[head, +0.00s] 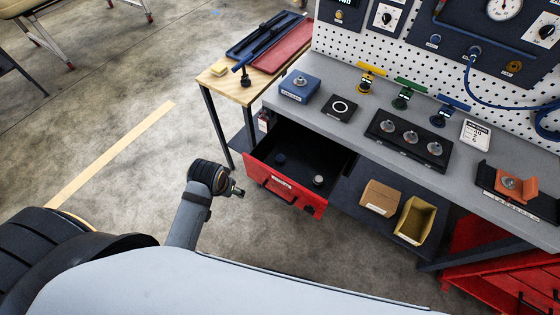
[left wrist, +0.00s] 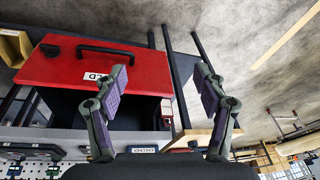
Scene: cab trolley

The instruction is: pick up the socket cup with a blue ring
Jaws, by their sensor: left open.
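In the head view, the open drawer (head: 290,190) of the bench holds a small dark bluish cup (head: 280,158) and a small cup with a pale top (head: 318,180). I cannot make out a blue ring on either. A black tray (head: 378,137) on the bench top holds three silver cups (head: 411,136), with no blue ring clear at this size. My left gripper (head: 237,192) is left of the drawer's red front, apart from it. In the left wrist view my left gripper (left wrist: 163,84) is open and empty, with the red drawer front (left wrist: 70,68) beyond it. My right gripper is not in view.
A blue block (head: 299,88) and a black block (head: 340,108) stand on the grey bench top. Below are a cardboard box (head: 380,198) and a yellow bin (head: 414,221). A wooden side table (head: 232,88) adjoins the bench. Floor left of the drawer is clear.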

